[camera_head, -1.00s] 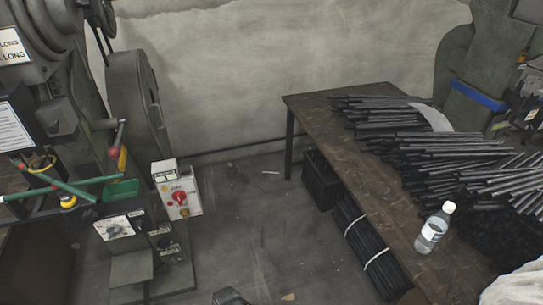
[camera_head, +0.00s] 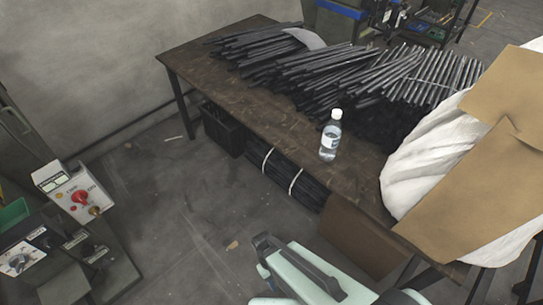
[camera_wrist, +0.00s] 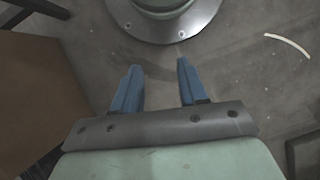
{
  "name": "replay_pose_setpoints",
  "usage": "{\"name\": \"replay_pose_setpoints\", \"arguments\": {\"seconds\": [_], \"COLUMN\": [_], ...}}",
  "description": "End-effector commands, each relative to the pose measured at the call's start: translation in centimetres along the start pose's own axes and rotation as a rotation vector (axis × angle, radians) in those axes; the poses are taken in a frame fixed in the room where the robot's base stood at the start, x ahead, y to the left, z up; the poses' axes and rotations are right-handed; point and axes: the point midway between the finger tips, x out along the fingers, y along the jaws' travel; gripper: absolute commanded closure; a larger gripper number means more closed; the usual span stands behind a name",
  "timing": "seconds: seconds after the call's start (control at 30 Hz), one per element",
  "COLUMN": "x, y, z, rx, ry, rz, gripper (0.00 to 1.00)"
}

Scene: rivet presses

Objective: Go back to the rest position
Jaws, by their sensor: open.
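My gripper (camera_wrist: 158,92) shows in the wrist view with two blue fingers apart and nothing between them. It points down toward the bare floor near my own round base. In the head view my pale green arm reaches up from the bottom edge, in front of the table; the fingertips cannot be made out there.
A wooden table (camera_head: 222,88) bears several dark rods (camera_head: 340,75), a clear bottle (camera_head: 331,136) and a white sack with cardboard (camera_head: 490,160). A dark crate (camera_head: 222,130) and bundled rods (camera_head: 285,178) lie beneath. A control box (camera_head: 75,197) stands left.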

Motion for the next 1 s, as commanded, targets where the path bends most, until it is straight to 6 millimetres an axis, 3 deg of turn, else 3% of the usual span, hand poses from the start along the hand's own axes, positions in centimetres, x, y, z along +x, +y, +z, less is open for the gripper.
{"name": "replay_pose_setpoints", "arguments": {"seconds": [0.4,0.7,1.0], "x": [3.8,6.1,6.9], "y": [5.9,8.8,10.6], "z": [4.5,7.4,8.6], "rx": [0.231,0.386,0.484], "ry": [-0.078,-0.118,-0.124], "rz": [-0.128,-0.224,-0.283], "gripper": [0.57,0.57,0.57]}}
